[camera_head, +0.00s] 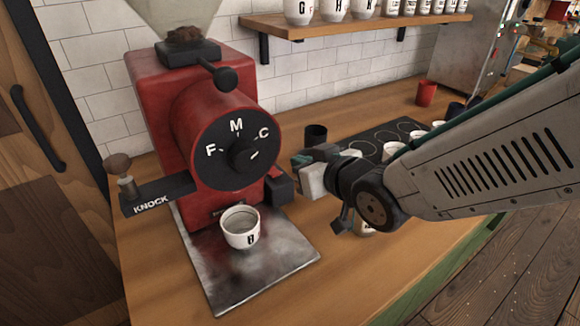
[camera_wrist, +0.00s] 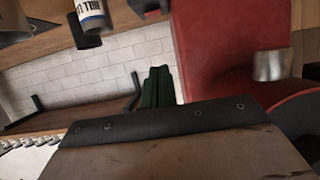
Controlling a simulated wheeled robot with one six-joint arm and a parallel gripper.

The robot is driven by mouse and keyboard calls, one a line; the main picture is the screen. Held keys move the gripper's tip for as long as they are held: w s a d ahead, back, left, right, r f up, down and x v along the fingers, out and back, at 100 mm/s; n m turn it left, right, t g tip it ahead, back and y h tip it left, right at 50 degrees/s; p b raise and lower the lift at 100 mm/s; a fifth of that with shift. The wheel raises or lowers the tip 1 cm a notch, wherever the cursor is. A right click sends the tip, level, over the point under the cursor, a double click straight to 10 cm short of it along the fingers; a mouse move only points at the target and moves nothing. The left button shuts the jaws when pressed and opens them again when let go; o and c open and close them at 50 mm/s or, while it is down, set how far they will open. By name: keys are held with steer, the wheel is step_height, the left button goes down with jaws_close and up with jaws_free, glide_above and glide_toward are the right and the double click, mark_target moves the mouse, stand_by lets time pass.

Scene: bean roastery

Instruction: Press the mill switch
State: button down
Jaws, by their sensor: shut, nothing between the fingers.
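The red mill (camera_head: 150,110) stands on the wooden counter, with a black dial (camera_head: 236,150) marked F, M and C on its front. A small black block (camera_head: 280,187) sticks out low on its right side; it may be the switch, but I cannot tell. My gripper (camera_head: 299,160) is shut and empty, just right of the dial and slightly above that block. Contact with the mill is not clear. In the wrist view my green fingers (camera_wrist: 157,87) are together, left of the mill's red body (camera_wrist: 215,50). No switch is clearly readable there.
A white cup (camera_head: 240,228) stands on the metal tray (camera_head: 250,282) before the mill. The KNOCK arm (camera_head: 155,195) juts left. Behind my gripper are a dark cup (camera_head: 316,135) and a black holder (camera_head: 375,137) with cups. A shelf (camera_head: 350,38) hangs above.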

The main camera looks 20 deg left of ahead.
glide_above(282, 183)
steer(key=f, duration=0.3)
steer(key=shift+w+a+f, duration=0.25)
steer(key=shift+a, duration=0.05)
step_height(282, 183, down, 3)
steer(key=shift+s+d+f, duration=0.1)
steer(key=shift+d, duration=0.05)
steer(key=shift+f, duration=0.35)
steer(key=shift+s, duration=0.1)
steer(key=shift+d+f, duration=0.15)
steer(key=shift+f, duration=0.35)
steer(key=shift+r, duration=0.1)
steer(key=shift+r, duration=0.8)
